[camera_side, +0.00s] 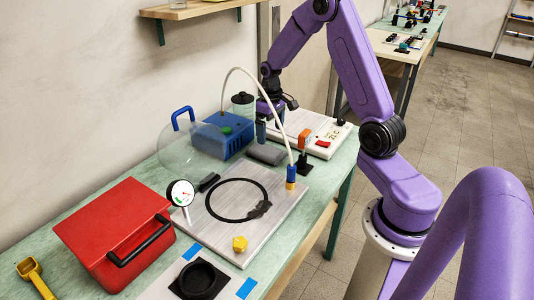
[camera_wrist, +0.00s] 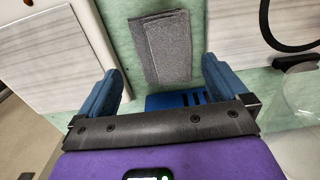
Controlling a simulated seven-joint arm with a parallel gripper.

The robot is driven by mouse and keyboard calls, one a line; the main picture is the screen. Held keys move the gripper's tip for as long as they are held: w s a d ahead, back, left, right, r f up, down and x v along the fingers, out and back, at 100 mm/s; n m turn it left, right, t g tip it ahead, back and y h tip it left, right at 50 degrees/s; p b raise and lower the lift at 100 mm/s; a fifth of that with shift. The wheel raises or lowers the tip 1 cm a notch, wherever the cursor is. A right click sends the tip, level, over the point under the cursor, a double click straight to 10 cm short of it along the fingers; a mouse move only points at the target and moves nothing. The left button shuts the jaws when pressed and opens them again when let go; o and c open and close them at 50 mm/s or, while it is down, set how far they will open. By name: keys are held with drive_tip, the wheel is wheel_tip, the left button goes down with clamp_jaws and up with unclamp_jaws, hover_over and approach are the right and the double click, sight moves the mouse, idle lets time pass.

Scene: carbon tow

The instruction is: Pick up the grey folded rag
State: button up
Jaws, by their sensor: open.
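The grey folded rag (camera_side: 265,154) lies flat on the green bench, between the blue box and the grey plate with the black ring. In the wrist view the rag (camera_wrist: 163,48) lies ahead of and between my fingers, its fold layers showing. My gripper (camera_side: 268,130) is above the bench just behind the rag in the side view, pointing down. In the wrist view my gripper (camera_wrist: 162,72) has its two blue fingers wide apart, with nothing between the pads. The exact height above the rag is hard to tell.
A pale hose (camera_side: 262,85) arches close to my gripper down to the grey plate (camera_side: 285,208). A clear dome (camera_side: 188,148) stands further left.

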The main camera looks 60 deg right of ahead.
sight(269, 149)
drive_tip(key=shift+w+f, duration=0.2)
drive_tip(key=shift+f, duration=3.4)
drive_tip(key=c, duration=0.8)
